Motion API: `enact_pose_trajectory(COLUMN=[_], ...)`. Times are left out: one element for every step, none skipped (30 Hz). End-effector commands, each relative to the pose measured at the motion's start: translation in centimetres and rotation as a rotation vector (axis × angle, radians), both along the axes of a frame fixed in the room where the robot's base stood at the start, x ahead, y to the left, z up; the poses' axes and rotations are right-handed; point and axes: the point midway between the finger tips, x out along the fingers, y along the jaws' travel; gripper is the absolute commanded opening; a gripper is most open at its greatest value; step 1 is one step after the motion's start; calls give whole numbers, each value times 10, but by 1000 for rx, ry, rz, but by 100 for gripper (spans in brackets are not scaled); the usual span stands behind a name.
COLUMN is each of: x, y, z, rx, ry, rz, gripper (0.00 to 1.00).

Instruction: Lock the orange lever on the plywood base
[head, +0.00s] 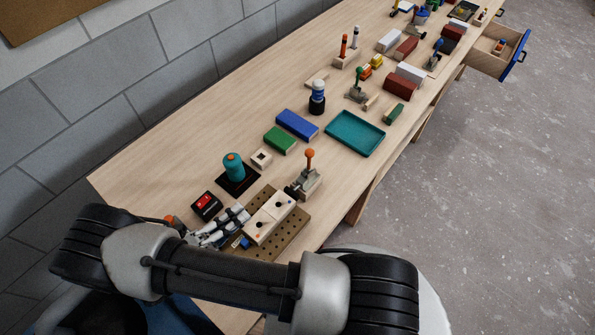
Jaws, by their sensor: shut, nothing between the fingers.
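An orange-knobbed lever (309,154) stands nearly upright on a small pale base (308,184), near the front edge of the bench in the head view. Whether that base is plywood is hard to tell at this size. A dark part sits at the base's left side. My gripper (240,216) is low over the bench, to the left of the lever and apart from it. It is shut and empty. My arm hides part of the bench around it.
A perforated board (291,230) with a pale block (270,218) lies between my gripper and the lever. A teal cylinder (234,171), a red-and-black box (206,205) and a teal tray (354,133) stand nearby. Other levers and blocks fill the far bench. An open drawer (499,50) juts out.

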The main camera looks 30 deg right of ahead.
Motion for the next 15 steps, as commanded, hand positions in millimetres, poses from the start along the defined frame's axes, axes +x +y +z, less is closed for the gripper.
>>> enact_pose_trajectory(x=[0, 0, 0, 0, 0, 0, 0, 0, 0, 0, 0, 0, 0, 0, 0], y=[0, 0, 0, 0, 0, 0, 0, 0, 0, 0, 0, 0, 0, 0, 0], z=[-9, -11, -13, -14, -15, -15, -16, -16, -16, -16, -16, -15, -15, -15, -15], rx=[0, 0, 0, 0, 0, 0, 0, 0, 0, 0, 0, 0, 0, 0, 0], ry=[-1, -1, -1, -1, -1, -1, -1, -1, -1, -1, -1, -1, -1, -1, -1], rz=[0, 0, 0, 0, 0, 0, 0, 0, 0, 0, 0, 0, 0, 0, 0], gripper=[0, 0, 0, 0, 0, 0, 0, 0, 0, 0, 0, 0, 0, 0, 0])
